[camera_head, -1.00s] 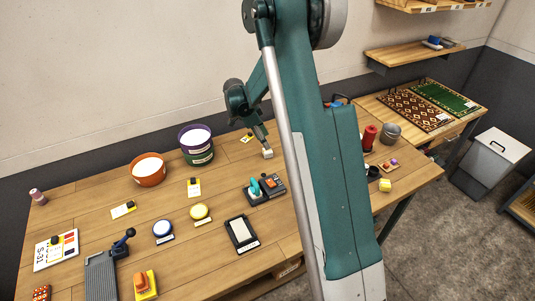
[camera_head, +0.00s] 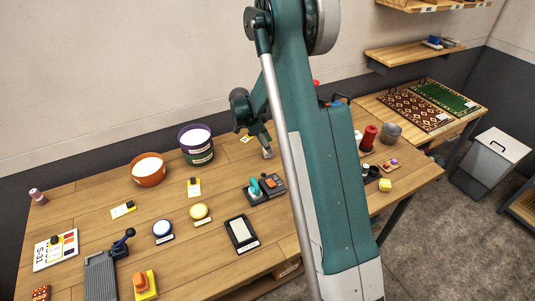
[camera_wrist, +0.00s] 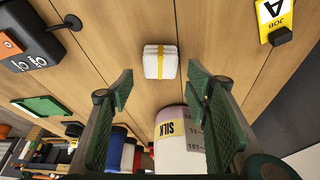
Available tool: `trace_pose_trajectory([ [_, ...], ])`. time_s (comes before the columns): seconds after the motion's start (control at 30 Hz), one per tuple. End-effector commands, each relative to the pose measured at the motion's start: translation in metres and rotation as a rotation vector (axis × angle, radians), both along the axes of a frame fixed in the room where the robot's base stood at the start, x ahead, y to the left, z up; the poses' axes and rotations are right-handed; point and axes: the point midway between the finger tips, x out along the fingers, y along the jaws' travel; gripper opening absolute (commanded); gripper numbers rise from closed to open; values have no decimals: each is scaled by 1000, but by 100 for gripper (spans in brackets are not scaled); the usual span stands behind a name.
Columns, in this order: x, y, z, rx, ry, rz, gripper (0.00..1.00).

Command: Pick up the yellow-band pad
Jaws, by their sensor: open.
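The yellow-band pad (camera_wrist: 160,61) is a small white, ribbed block with a yellow strip round its middle. It lies on the wooden table in the upper middle of the wrist view. My gripper (camera_wrist: 160,82) is open and empty, its two green fingers left and right of the pad's line in the picture. The pad shows just beyond the fingertips, with clear wood on both sides. In the head view, my gripper (camera_head: 266,146) points down behind the black device, and the pad is hard to make out there.
A cylinder labelled SILK (camera_wrist: 180,140) stands close below the pad in the wrist view, between the fingers. A dark device (camera_wrist: 30,40) is at left and a yellow JOB A tag (camera_wrist: 275,20) at upper right. Purple-rimmed (camera_head: 196,145) and orange (camera_head: 148,170) buckets stand left of my gripper.

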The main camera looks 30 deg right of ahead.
Motion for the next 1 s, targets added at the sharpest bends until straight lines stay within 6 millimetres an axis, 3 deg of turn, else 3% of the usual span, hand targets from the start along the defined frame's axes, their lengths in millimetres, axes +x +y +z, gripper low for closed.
trace_pose_trajectory([
  [0.27, -2, -10, -24, 0, 0, -1, 48],
  [0.87, -2, -11, -26, 0, 0, -1, 48],
  [1.0, -2, -11, -26, 0, 0, -1, 29],
])
